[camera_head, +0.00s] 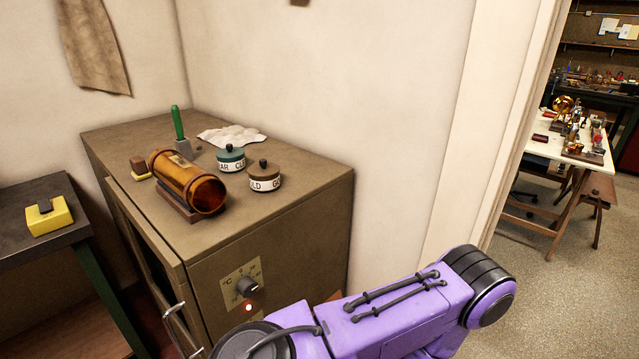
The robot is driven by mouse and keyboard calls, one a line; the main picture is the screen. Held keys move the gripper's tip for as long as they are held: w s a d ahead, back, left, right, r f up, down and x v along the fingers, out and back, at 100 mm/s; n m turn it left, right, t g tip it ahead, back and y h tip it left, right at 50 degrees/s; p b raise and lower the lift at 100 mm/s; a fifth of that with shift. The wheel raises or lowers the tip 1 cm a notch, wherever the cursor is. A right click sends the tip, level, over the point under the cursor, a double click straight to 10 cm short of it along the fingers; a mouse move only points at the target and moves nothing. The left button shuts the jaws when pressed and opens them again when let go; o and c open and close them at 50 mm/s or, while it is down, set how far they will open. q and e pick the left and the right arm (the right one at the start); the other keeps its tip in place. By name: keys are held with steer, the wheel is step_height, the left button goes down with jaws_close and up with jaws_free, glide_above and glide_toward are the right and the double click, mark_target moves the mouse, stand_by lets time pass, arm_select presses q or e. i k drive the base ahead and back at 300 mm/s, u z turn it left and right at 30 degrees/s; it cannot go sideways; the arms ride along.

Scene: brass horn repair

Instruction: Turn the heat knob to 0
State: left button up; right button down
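The heat knob (247,287) is a dark round knob on a pale dial plate (241,281) marked with °C and numbers. A small red light (248,308) glows just below the knob. The knob's exact setting is too small to read. A purple arm link of mine crosses the lower right, close in front of the cabinet. Neither of my grippers shows in the picture.
On the cabinet top are a brass cylinder (188,184) on a wooden stand, a green-lidded pot (231,159), a brown-lidded pot (264,177), a white cloth (232,136) and a green-handled tool (178,122). A dark bench (40,200) stands left. A doorway opens right.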

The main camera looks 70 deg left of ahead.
mark_target(246, 286)
steer(key=i, duration=1.2)
steer(key=u, duration=2.5)
